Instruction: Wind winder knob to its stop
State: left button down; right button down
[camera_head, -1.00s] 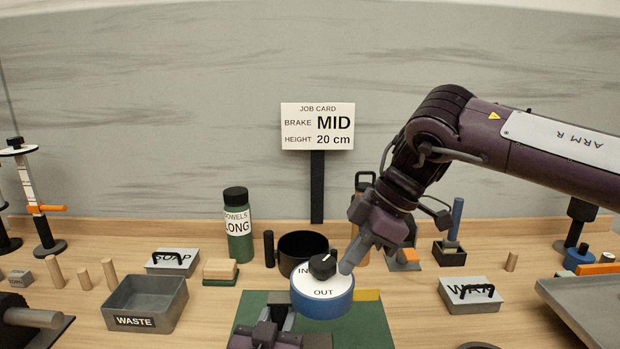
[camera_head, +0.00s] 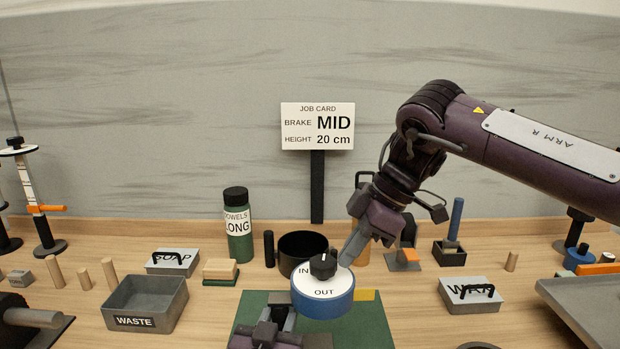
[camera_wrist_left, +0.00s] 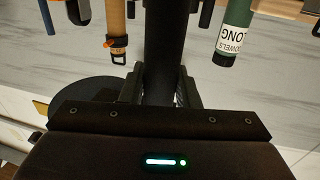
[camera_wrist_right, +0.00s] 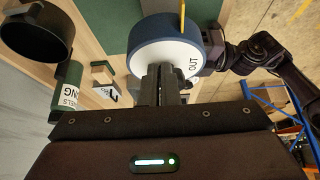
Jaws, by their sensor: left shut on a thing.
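The winder (camera_head: 322,302) is a blue drum with a white top marked IN and OUT. It stands over a green mat (camera_head: 373,322). Its black winder knob (camera_head: 323,265) has a white pointer mark pointing roughly to the back. My right gripper (camera_head: 347,258) has its grey fingers together, just right of and behind the knob. The right wrist view shows them (camera_wrist_right: 167,85) in front of the drum's white face, hiding the knob. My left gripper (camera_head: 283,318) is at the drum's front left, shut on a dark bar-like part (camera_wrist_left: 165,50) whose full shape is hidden.
A black bowl (camera_head: 302,240) stands close behind the winder. A green bottle (camera_head: 238,226) and the job card (camera_head: 317,126) on its post are further back. A grey waste bin (camera_head: 145,305) is left, a lidded box (camera_head: 470,306) right.

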pick_arm(q)
jog(key=shift+d, duration=0.1)
pick_arm(e)
jog(key=shift+w+a, duration=0.2)
jog(key=shift+w, duration=0.1)
jog(key=shift+s, duration=0.1)
jog(key=shift+d, duration=0.35)
jog(key=shift+w+d+r, duration=0.1)
jog(key=shift+w+r, duration=0.15)
jog(key=shift+r, duration=0.05)
notch_tip(320, 180, up, 5)
jog(key=shift+r, duration=0.2)
dwell(0.4)
pick_arm(q)
jog(key=c, duration=1)
grip_release()
